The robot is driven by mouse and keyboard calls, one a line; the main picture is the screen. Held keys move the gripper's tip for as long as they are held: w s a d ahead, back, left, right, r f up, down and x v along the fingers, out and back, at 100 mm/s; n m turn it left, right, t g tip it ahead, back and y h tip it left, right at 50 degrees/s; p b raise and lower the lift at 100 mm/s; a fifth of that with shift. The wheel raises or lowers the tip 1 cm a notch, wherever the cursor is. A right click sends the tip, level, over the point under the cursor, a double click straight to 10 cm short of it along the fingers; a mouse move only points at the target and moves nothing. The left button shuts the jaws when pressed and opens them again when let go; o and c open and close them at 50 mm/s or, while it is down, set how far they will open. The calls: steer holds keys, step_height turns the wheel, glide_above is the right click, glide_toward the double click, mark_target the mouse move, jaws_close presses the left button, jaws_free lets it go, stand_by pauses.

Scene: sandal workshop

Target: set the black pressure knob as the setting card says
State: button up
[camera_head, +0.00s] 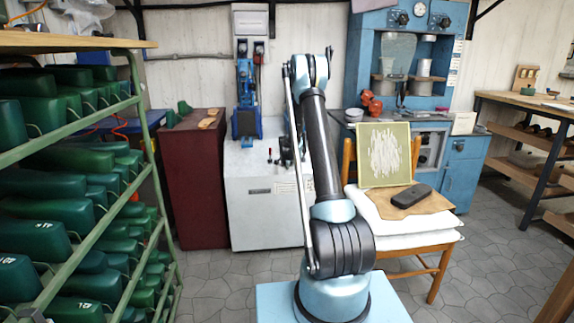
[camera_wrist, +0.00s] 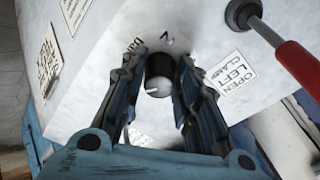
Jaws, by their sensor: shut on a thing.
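The black pressure knob (camera_wrist: 158,70) sits on the pale panel of a machine in the wrist view, with a light grey end face and a pale mark near the left of that face. My gripper (camera_wrist: 157,66) is shut on it, with one blue finger on each side. Part of the word "bar" and a numeral show on the panel just above the knob; the rest of the scale is hidden. White printed cards (camera_wrist: 48,62) show at the left, but I cannot read a setting on them. In the head view my gripper is not clearly visible.
In the head view the pale machine cabinet (camera_head: 262,209) stands beside a dark red cabinet (camera_head: 192,190). A green rack (camera_head: 146,130) and chair (camera_head: 436,275) flank my arm.

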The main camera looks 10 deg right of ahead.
steer(key=shift+d, duration=0.1)
steer(key=o, duration=1.1)
steer(key=v, duration=1.1)
steer(key=shift+s+r, duration=0.25)
steer(key=shift+s, duration=0.05)
